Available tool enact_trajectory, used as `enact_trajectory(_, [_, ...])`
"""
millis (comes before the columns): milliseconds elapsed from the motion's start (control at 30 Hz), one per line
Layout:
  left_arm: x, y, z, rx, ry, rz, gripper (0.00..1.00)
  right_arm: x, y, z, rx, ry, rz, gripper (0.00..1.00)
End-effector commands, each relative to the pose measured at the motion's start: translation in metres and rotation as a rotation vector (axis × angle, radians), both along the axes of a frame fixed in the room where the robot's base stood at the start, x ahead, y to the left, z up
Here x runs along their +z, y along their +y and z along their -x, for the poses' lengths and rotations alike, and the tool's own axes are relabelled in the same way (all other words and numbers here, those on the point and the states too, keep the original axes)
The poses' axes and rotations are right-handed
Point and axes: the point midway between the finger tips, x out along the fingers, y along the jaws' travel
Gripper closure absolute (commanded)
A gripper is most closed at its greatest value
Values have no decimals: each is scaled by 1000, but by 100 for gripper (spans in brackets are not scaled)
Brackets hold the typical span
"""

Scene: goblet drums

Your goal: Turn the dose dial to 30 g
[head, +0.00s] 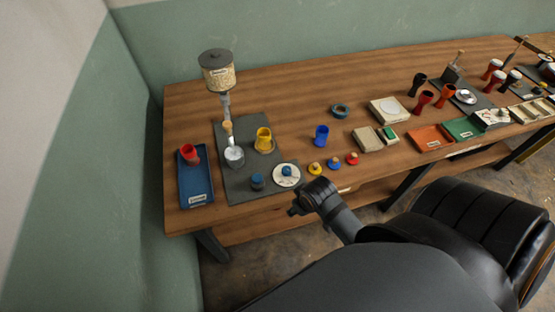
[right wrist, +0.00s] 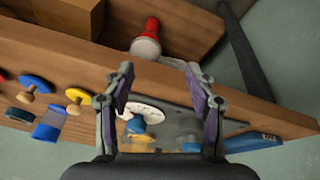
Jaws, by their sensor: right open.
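The dose dial (head: 281,179) is a round white disc with a blue knob (head: 287,170) at its centre. It lies at the front edge of a dark grey mat on the table. Its marks and setting are too small to read. My right gripper (head: 303,197) is just right of and in front of the dial in the head view, apart from it. In the right wrist view the dial (right wrist: 152,111) and blue knob (right wrist: 138,126) show between the two open, empty fingers (right wrist: 158,70). My left gripper is not in view.
A grain hopper (head: 219,78) stands above a metal cup (head: 234,156) on the mat (head: 230,184). Small coloured knobs (head: 334,162) stand to the right.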

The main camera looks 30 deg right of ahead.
Motion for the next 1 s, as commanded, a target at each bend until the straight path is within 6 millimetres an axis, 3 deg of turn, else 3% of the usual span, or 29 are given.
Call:
enact_trajectory(367, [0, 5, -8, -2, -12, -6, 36, 26, -29, -43, 225, -102, -22, 44])
enact_trajectory(600, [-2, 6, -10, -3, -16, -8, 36, 78, -49, -73, 414, -107, -71, 44])
enact_trajectory(800, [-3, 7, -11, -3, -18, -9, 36, 116, -54, -84, 463, -66, -105, 44])
enact_trajectory(1000, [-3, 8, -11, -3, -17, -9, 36, 127, -53, -86, 465, -51, -119, 44])
